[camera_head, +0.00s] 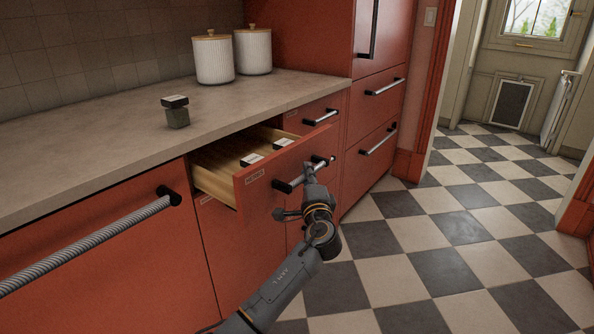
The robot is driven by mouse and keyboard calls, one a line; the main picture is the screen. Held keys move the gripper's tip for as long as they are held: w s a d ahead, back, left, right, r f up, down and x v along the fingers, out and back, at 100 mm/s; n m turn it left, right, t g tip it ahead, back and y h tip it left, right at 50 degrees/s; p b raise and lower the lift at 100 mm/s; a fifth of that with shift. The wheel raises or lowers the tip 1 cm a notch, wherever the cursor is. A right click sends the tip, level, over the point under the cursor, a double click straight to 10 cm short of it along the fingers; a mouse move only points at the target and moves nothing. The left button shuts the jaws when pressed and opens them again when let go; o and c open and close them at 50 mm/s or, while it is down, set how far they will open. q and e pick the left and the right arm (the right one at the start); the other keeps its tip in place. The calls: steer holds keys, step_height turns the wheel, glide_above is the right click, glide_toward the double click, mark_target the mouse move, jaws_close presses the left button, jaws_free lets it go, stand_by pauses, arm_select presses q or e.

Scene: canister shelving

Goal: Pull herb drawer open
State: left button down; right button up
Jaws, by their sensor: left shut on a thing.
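The herb drawer (262,193) is a red-fronted drawer with a small label at its upper left, and it stands partly pulled out from the counter. Its wooden inside shows, with a few dark-and-white lidded items in it. My left gripper (306,178) is shut on the drawer's bar handle (290,184) at the front. The fingers are partly hidden by the wrist. My right gripper is not in view.
A small jar with a dark lid (178,117) stands on the grey counter (110,130). Two white ribbed canisters (213,60) with wooden lids stand at the back. Other red drawers (372,120) are shut on the right. The checkered floor (440,250) is clear.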

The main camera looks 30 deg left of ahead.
arm_select(q)
steer(key=s+d+b, duration=0.1)
steer(key=d, duration=1.4)
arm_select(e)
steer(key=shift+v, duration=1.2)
arm_select(q)
steer(key=shift+s+d, duration=0.1)
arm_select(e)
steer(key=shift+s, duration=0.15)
arm_select(q)
steer(key=c, duration=1.3)
jaws_free()
steer(key=v, duration=1.2)
